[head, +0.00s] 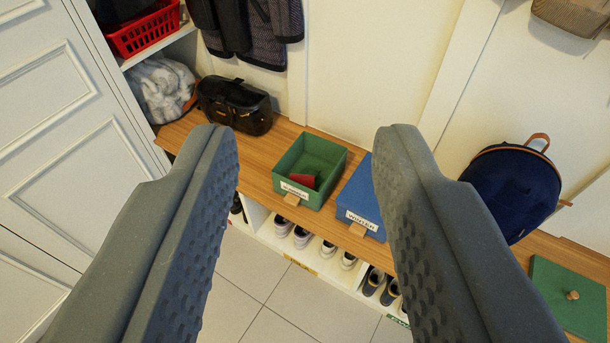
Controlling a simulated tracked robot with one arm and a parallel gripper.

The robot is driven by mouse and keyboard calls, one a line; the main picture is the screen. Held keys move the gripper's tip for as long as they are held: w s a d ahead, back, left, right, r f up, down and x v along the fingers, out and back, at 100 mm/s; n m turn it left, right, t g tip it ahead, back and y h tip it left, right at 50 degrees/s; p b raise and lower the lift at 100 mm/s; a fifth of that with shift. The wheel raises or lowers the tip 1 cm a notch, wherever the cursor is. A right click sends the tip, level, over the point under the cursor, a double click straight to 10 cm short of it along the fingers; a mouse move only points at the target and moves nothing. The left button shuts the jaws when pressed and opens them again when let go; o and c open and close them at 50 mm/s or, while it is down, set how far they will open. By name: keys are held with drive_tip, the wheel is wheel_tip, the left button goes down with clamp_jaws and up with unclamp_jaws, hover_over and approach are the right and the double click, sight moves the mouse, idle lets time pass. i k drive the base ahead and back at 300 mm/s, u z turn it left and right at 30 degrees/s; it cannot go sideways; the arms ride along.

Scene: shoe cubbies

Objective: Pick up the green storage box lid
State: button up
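The green storage box lid (567,301) lies flat on the wooden bench top at the lower right, with a small round wooden knob (572,295) on it. The green storage box (335,164) stands open on the bench near the middle, with a red item (302,180) inside and a label on its front. My gripper (295,140) is open and empty, its two dark textured fingers spread wide in the foreground. The lid is to the right of the right finger and farther away. The gripper touches nothing that I can see.
A blue box (358,204) with a label stands beside the green box, partly behind the right finger. A navy backpack (510,187) sits between it and the lid. A black bag (234,105) is at the bench's left. Shoes (328,250) fill cubbies below. Tiled floor in front is clear.

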sight(578, 302)
drive_tip(key=z, duration=0.05)
drive_tip(key=i, duration=0.95)
drive_tip(key=u, duration=1.3)
drive_tip(key=k, duration=1.2)
drive_tip(key=z, duration=1.45)
